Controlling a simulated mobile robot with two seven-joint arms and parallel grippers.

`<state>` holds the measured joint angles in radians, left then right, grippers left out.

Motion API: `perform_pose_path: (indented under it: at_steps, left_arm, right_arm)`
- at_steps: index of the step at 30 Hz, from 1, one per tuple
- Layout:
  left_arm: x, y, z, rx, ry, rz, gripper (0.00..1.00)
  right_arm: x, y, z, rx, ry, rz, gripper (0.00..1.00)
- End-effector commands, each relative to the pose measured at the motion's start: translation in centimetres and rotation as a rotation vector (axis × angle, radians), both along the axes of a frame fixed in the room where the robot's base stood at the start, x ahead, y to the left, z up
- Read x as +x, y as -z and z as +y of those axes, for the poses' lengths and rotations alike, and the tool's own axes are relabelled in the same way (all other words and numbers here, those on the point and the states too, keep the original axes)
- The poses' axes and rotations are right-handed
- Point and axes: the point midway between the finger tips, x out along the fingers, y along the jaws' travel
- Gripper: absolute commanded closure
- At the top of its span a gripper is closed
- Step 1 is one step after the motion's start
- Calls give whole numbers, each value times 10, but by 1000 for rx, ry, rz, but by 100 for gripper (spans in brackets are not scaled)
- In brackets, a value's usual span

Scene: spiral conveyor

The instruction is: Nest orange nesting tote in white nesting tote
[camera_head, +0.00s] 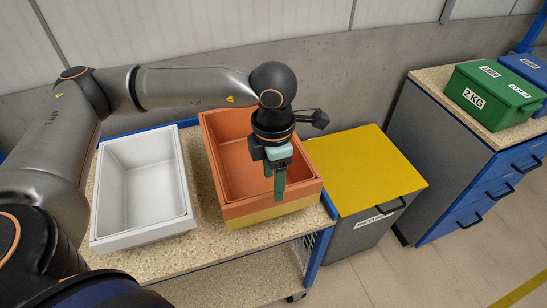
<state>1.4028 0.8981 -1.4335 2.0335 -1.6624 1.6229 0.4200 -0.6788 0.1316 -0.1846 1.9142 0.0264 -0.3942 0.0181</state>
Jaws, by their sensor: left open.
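The white nesting tote (191,216) stands empty on the left part of a speckled cart top. The orange nesting tote (210,150) stands just to its right, with a yellowish tote (275,213) showing below its front rim, so it appears to sit in or on that one. My left gripper (276,190) is open and points down over the right part of the orange tote, near its front right rim. Its fingers overlap the tote in the picture; I cannot tell whether they touch it. My right gripper is not in view.
The cart top (160,258) has free room in front of the totes. A grey bin with a yellow lid (365,170) stands right of the cart. Further right, a blue-drawer cabinet (490,190) carries a green box (495,95) and a blue box (525,70). A wall closes the back.

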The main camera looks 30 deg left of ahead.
Motion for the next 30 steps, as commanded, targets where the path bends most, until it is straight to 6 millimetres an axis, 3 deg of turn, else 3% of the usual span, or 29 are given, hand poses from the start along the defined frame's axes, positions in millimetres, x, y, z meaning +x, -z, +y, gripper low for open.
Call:
perform_pose_path:
  at_steps: [3, 9, 22, 30]
  left_arm:
    - [-1, 21, 0, 0, -1, 5, 36]
    - [0, 46, 0, -1, 0, 2, 36]
    - [0, 55, 0, -1, 0, 0, 36]
    - [0, 55, 0, -1, 0, 0, 67]
  right_arm:
    - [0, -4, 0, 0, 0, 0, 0]
    - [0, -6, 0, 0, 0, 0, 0]
    - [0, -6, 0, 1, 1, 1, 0]
    - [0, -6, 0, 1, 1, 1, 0]
